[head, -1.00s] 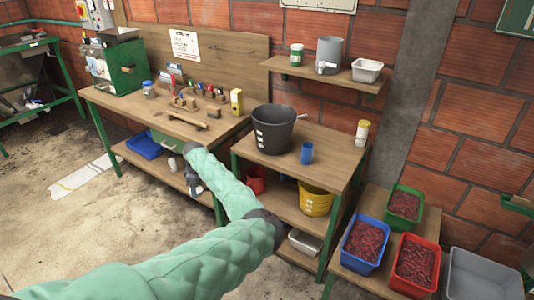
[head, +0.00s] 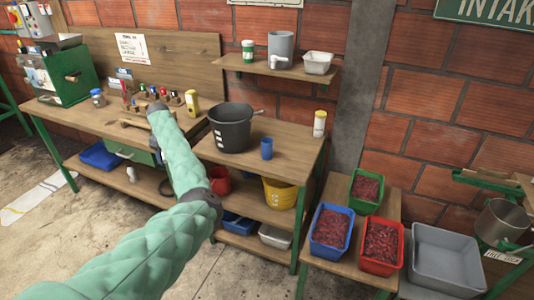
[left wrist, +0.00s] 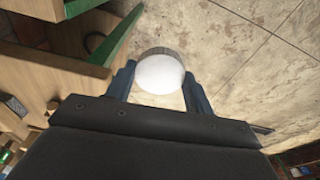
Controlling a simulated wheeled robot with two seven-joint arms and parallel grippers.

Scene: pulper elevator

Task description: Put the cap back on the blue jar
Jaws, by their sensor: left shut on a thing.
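A blue jar (head: 266,148), a small plain blue cylinder, stands upright on the wooden bench to the right of a black bucket. No cap shows on it. My left arm reaches in over the lower left of the head view, and its gripper is mostly hidden behind the forearm there. In the left wrist view my left gripper (left wrist: 160,88) is shut on a round white cap (left wrist: 159,74) with a ribbed grey edge. The cap is between the two fingers, with concrete floor behind it. My right gripper is not in view.
The black bucket (head: 230,128) stands close to the blue jar. A yellow-capped white jar (head: 320,124) stands at the bench's back right. A shelf (head: 250,67) above holds a green jar (head: 248,50). Crates of red cherries, including a red crate (head: 380,267), stand lower right.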

